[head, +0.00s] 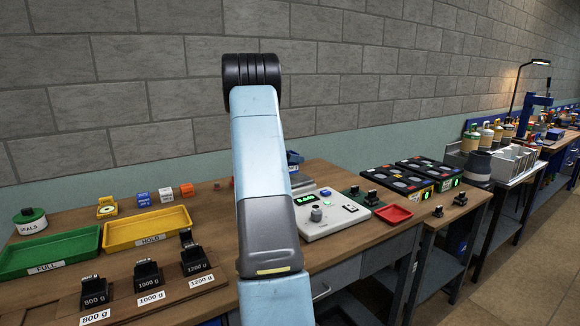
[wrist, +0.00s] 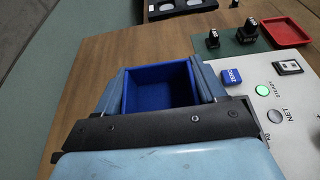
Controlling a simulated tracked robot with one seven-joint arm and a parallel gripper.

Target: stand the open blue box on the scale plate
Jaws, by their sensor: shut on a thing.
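The open blue box (wrist: 158,88) is in the wrist view, its open top facing the camera and its inside empty. My gripper (wrist: 160,82) is shut on it, with one finger along its left side and one along its right. The scale (head: 332,214) stands on the bench to the right of my arm in the head view, with a lit green display. Its control panel shows in the wrist view (wrist: 290,110), right of the box. A grey edge, perhaps the scale plate (head: 302,183), shows beside my arm; my arm hides much of that area. The gap below the box cannot be judged.
A red tray (head: 393,214) and small black weights (head: 372,198) lie right of the scale. Yellow (head: 148,228) and green (head: 50,253) trays and labelled black weights stand left of my arm. Dark panels (head: 405,182) stand at the back right. Bare wood lies left of the box.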

